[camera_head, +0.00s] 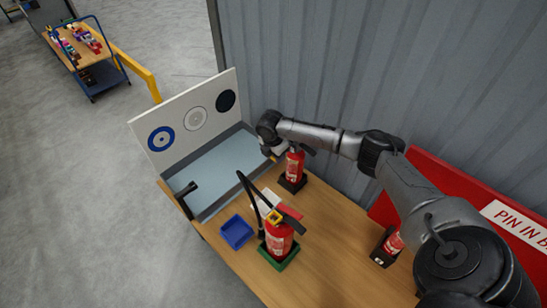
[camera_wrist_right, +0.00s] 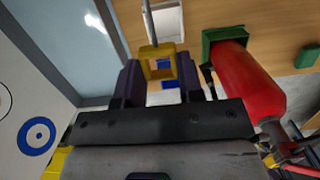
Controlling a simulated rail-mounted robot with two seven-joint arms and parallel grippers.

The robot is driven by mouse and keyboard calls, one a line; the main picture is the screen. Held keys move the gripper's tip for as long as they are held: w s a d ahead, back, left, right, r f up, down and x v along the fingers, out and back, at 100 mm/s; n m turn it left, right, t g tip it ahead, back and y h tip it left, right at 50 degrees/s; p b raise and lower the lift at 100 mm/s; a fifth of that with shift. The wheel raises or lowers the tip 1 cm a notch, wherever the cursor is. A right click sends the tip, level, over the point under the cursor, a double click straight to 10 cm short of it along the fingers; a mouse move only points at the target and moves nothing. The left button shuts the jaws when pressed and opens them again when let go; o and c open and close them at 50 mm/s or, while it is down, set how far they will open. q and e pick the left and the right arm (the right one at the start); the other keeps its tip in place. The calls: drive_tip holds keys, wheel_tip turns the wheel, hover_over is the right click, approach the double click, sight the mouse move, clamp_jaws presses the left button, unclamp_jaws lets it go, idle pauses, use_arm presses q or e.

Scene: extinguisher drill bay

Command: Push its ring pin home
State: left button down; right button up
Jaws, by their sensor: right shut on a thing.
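A yellow square ring pin (camera_wrist_right: 157,70) with a thin grey shaft is between the fingertips of my right gripper (camera_wrist_right: 160,78), in the right wrist view. The gripper is shut on it, and the shaft points away from the gripper. In the head view my right gripper (camera_head: 268,152) is at the back of the table, beside a red extinguisher (camera_head: 294,166) in a black base. Another red extinguisher (camera_head: 279,238) stands in a green base in front, with a black hose and a yellow part on top. A red extinguisher shows in the wrist view (camera_wrist_right: 248,82). My left gripper is out of view.
A blue tray (camera_head: 237,231) and a pale square tray (camera_head: 265,202) are near the green base. A board with round targets (camera_head: 190,120) stands behind a shallow grey tray (camera_head: 212,172). A third extinguisher (camera_head: 394,240) stands at right, by a red sign board.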

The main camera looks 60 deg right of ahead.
drive_tip(key=shift+s+d+b, duration=0.15)
drive_tip(key=shift+d+b, duration=0.5)
drive_tip(key=shift+d, duration=0.15)
drive_tip(key=shift+s+d+b, duration=0.15)
drive_tip(key=shift+d+b, duration=0.45)
drive_tip(key=shift+d, duration=0.35)
drive_tip(key=shift+s+d, duration=0.2)
drive_tip(key=shift+d, duration=0.6)
drive_tip(key=d, duration=0.3)
drive_tip(key=shift+s, duration=0.25)
drive_tip(key=shift+d, duration=0.2)
drive_tip(key=shift+r+p, duration=0.1)
drive_tip(key=shift+p, duration=0.2)
drive_tip(key=shift+p, duration=0.3)
